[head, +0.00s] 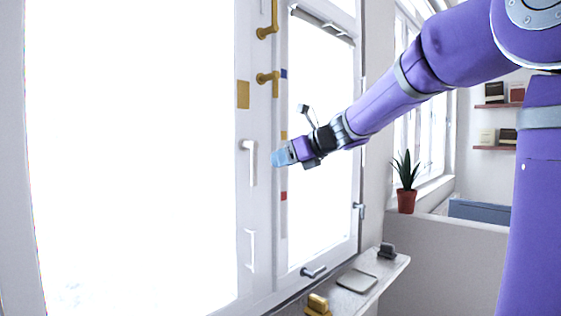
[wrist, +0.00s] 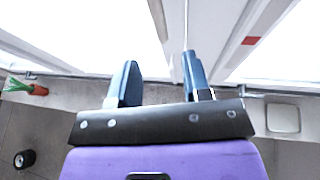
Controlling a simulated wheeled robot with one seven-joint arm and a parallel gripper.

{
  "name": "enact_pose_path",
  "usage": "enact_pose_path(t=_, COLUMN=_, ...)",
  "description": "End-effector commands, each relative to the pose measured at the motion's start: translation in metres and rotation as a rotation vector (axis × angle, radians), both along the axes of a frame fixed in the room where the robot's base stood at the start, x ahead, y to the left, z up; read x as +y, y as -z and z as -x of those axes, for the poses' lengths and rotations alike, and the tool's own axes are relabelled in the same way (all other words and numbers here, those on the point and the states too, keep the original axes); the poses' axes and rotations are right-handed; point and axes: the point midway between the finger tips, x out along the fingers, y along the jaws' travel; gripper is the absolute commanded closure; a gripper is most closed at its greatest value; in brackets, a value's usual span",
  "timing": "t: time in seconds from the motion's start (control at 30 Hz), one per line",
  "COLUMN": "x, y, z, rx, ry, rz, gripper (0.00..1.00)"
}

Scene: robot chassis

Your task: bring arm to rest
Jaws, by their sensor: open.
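My purple arm reaches in from the right in the head view. My gripper (head: 279,157) is in front of the window frame, left of the arm's elbow. In the wrist view the two blue-grey fingers of my gripper (wrist: 160,78) stand apart with nothing between them. The window frame (head: 262,210) is white, with brass handles (head: 268,78) above and a white handle (head: 250,160) just left of the gripper. I cannot tell how far the fingertips are from the frame.
A narrow ledge (head: 385,275) below holds a dark block (head: 387,250), a pale square dish (head: 356,280) and a yellow block (head: 318,304). A potted plant (head: 406,198) stands on a low wall at the right. Shelves (head: 498,105) hang behind. The air around the gripper looks clear.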

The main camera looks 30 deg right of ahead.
Motion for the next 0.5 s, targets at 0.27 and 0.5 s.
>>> enact_pose_path(t=0.27, x=0.0, y=0.0, z=0.0, rx=0.0, ry=0.0, rz=0.0, gripper=0.56)
enact_pose_path(t=0.5, x=0.001, y=-0.011, z=0.003, rx=-0.01, ry=0.087, rz=-0.094, gripper=0.56)
